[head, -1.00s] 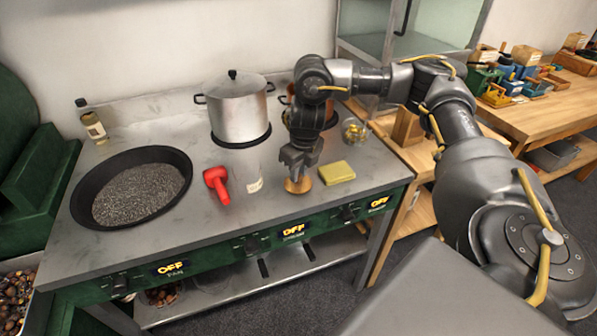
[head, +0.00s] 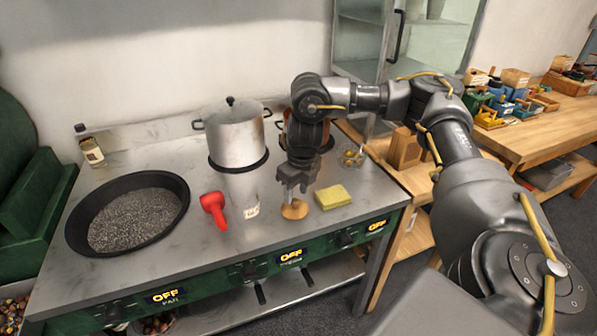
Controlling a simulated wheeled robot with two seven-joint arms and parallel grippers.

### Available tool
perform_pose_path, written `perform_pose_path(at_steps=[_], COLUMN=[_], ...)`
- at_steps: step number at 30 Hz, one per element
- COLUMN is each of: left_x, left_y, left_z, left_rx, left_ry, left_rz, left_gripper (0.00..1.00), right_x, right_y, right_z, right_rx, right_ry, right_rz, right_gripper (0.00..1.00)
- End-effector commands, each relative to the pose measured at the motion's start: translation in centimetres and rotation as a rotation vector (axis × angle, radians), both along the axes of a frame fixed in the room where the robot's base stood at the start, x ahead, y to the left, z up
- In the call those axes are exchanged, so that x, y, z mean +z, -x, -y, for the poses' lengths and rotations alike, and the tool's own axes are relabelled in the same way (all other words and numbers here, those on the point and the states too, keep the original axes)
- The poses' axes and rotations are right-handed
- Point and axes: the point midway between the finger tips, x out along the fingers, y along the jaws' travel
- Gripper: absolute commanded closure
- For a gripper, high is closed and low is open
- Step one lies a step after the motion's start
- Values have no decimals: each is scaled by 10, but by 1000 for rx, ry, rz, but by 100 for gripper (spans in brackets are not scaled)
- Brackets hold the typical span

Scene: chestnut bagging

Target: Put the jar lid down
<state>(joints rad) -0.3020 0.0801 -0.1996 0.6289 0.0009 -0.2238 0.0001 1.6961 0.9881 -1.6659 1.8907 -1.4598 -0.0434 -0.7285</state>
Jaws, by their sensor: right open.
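The jar lid (head: 295,210), a round tan disc, lies on the steel stove top in the head view, right of the clear jar. My right gripper (head: 291,198) is just above it, pointing down, with its fingers apart. I cannot tell whether the fingertips touch the lid. The clear jar (head: 251,209) with a small pale label stands left of the lid. My left gripper is not in view.
A red tool (head: 215,208) lies left of the jar and a yellow sponge (head: 333,196) right of the lid. A lidded pot (head: 236,137) stands behind. A black pan (head: 75,232) of dark grains is at left. The front strip (head: 245,240) is clear.

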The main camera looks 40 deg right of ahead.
Motion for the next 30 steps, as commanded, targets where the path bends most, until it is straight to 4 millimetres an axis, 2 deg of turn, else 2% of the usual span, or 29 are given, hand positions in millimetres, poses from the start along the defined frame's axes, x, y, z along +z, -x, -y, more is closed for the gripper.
perform_pose_path(at_steps=[1,3,12,18,30], left_x=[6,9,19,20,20], left_y=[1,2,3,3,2], left_z=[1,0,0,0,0], left_rx=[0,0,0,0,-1], left_ry=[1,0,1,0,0], left_rz=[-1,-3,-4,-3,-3], left_gripper=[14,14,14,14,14], right_x=[16,32,82,94,95], right_y=[1,3,11,14,14], right_z=[0,0,1,1,1], right_rx=[1,1,1,0,0], right_ry=[2,2,1,0,0], right_rz=[6,7,4,1,0], right_gripper=[58,58,58,58,58])
